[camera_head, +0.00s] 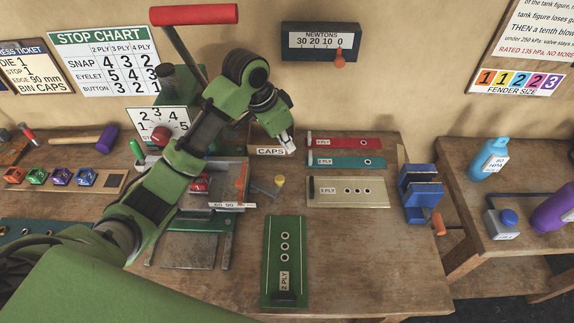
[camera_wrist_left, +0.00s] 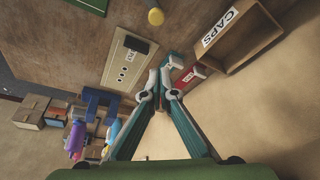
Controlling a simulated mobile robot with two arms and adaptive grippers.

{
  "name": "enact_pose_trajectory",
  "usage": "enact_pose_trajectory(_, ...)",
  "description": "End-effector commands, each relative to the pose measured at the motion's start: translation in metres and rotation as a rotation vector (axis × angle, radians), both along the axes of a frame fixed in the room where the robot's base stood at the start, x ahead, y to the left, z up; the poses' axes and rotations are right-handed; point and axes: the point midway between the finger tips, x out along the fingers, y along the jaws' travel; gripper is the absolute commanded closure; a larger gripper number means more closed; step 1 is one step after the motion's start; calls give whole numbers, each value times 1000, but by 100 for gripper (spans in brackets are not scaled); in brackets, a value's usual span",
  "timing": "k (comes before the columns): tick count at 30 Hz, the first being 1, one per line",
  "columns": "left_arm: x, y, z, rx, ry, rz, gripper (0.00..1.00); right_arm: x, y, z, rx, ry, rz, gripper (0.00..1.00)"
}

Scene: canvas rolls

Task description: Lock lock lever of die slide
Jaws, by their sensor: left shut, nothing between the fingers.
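The press (camera_head: 180,105) with a red-handled lever stands behind my left arm, which hides part of it. At its base are a red die block (camera_head: 200,184), an orange upright lever (camera_head: 241,183) above a scale marked 60 90, and a green knob (camera_head: 136,148). A yellow knob (camera_head: 279,181) on a grey rod stands just right of the base; I cannot tell which of these locks the die slide. The yellow knob also shows in the left wrist view (camera_wrist_left: 155,16). My left gripper (camera_head: 290,147) is shut and empty, by the CAPS bin (camera_head: 268,152), apart from the levers. My right gripper is not in view.
Red (camera_head: 345,143), teal (camera_head: 345,162), cream (camera_head: 347,191) and green (camera_head: 285,260) ply strips lie on the bench. A blue clamp (camera_head: 420,190) stands at the right edge. Colored dice-like blocks (camera_head: 62,177) sit at the left. Bare wood lies at the front right.

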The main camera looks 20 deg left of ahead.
Motion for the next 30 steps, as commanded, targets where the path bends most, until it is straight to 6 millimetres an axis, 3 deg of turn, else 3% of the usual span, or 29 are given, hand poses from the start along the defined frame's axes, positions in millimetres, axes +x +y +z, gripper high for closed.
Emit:
enact_pose_trajectory(3, 0, 0, -1, -1, 1, 0, 100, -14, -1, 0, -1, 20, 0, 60)
enact_pose_trajectory(8, 3, -3, -12, 0, 4, 1, 100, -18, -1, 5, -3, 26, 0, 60)
enact_pose_trajectory(16, 16, -16, -63, -1, 6, 1, 100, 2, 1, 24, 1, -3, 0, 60)
enact_pose_trajectory(21, 25, -24, -95, 0, 5, 1, 100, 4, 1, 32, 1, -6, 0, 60)
enact_pose_trajectory(30, -2, 1, -99, 1, 2, 1, 100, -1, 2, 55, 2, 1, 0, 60)
